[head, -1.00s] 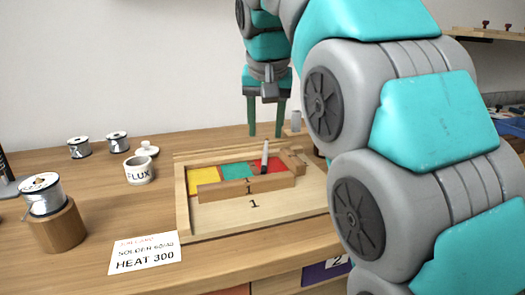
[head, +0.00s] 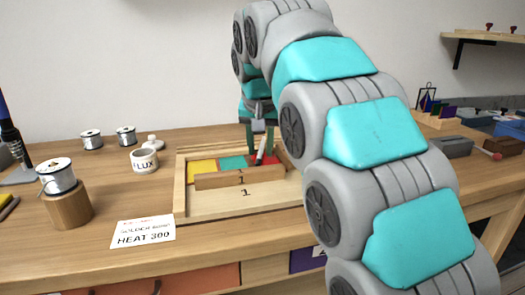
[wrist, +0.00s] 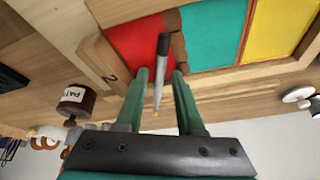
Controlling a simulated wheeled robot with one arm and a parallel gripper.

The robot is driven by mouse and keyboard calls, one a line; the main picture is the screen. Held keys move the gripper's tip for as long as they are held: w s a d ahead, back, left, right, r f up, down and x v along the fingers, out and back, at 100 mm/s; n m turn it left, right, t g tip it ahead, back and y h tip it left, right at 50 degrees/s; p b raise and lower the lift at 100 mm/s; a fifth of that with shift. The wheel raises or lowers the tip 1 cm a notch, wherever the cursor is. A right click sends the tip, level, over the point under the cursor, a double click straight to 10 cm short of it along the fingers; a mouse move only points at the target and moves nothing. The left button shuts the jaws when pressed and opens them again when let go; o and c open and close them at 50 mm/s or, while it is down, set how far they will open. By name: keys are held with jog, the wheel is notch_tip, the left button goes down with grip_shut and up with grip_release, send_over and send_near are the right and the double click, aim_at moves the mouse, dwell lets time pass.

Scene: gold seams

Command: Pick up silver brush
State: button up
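The silver brush (head: 260,152) stands tilted over the red compartment of the wooden tray (head: 180,200). In the wrist view the brush (wrist: 158,92) has a pale shaft and a dark end, and runs between the fingers. My gripper (head: 261,140) is lowered to the brush, with one finger on either side. In the wrist view my gripper (wrist: 160,74) is open, and gaps show between the shaft and both fingers. How the brush's far end rests is not clear.
The tray has yellow (head: 202,170), teal (head: 233,162) and red sections behind a wooden bar (head: 220,181). A flux cup (head: 144,160), solder spools (head: 91,140) and a heat card (head: 143,232) stand to the left. A dark labelled pot (wrist: 74,100) is near the left finger.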

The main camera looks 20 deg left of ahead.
aim_at(261, 148)
grip_shut()
jog(key=shift+r, duration=0.25)
dwell(0.5)
jog(key=shift+r, duration=1.5)
jog(key=s+d+b, duration=0.1)
jog(key=s+d, duration=0.1)
jog(key=d, duration=0.2)
jog(key=s+d+r, duration=0.1)
jog(key=s+d, duration=0.1)
jog(key=d, duration=0.3)
jog(key=s+d+b, duration=0.1)
jog(key=s+d, duration=0.2)
jog(key=d, duration=0.1)
jog(key=shift+d+r+b, duration=0.2)
jog(key=shift+d+b, duration=0.15)
jog(key=shift+d, duration=0.05)
jog(key=shift+s+d+r, duration=0.15)
jog(key=shift+d+r, duration=0.1)
jog(key=shift+r, duration=0.1)
jog(key=shift+r+p, duration=0.95)
jog(key=shift+r, duration=0.1)
